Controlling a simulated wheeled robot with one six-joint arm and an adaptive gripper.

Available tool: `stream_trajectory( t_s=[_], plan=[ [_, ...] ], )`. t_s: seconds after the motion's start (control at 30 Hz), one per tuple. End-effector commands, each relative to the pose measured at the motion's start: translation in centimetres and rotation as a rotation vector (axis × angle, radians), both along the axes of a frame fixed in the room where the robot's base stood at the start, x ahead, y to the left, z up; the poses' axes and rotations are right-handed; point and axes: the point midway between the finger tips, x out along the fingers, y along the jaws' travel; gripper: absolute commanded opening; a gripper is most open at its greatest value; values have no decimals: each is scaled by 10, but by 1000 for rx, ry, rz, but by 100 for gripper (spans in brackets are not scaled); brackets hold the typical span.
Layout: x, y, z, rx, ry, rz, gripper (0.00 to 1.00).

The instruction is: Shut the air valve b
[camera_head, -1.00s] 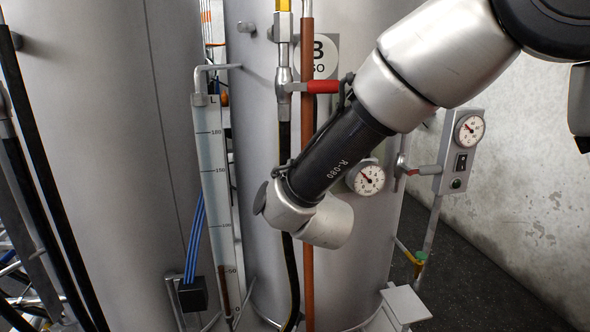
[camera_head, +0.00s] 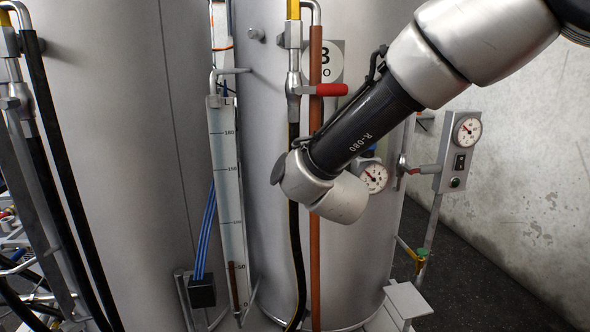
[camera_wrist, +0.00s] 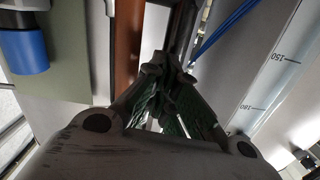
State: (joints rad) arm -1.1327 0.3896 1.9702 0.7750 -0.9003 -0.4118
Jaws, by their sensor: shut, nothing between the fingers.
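Drum B (camera_head: 270,120) stands in the middle of the head view, behind my arm. One valve with a red lever (camera_head: 330,90) sits on its front pipework, and the lever lies roughly level, pointing right. A second small valve with a reddish handle (camera_head: 413,171) is at the drum's right side, beside the gauge box. I cannot tell which is air valve b. My gripper (camera_wrist: 162,65) is shut and empty in the wrist view. My wrist hides it in the head view. Its fingers point towards the brown pipe (camera_wrist: 129,45) and blue hoses (camera_wrist: 225,28); contact is unclear.
A level scale (camera_head: 226,190) stands left of the brown pipe (camera_head: 315,240). A round gauge (camera_head: 374,178) is just right of my wrist. A gauge box (camera_head: 460,150) stands farther right. A blue cylinder (camera_wrist: 25,50) shows at the wrist view's left. Dark floor lies at right.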

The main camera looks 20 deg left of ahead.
Motion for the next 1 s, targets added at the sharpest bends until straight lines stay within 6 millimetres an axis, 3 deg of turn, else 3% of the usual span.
stream_trajectory(
  t_s=[0.4, 0.63, 0.77, 0.87, 0.93, 1.0],
  plan=[
    [-62, -35, 2, -2, 1, 4, 0],
    [-81, -46, 0, 6, 18, 8, 0],
    [-96, -31, -28, -31, 139, 95, 0],
    [-128, -17, -76, -145, 314, 244, 0],
    [-160, -21, -103, -249, 449, 361, 0],
    [-177, -47, -116, -347, 577, 432, 0]
  ],
)
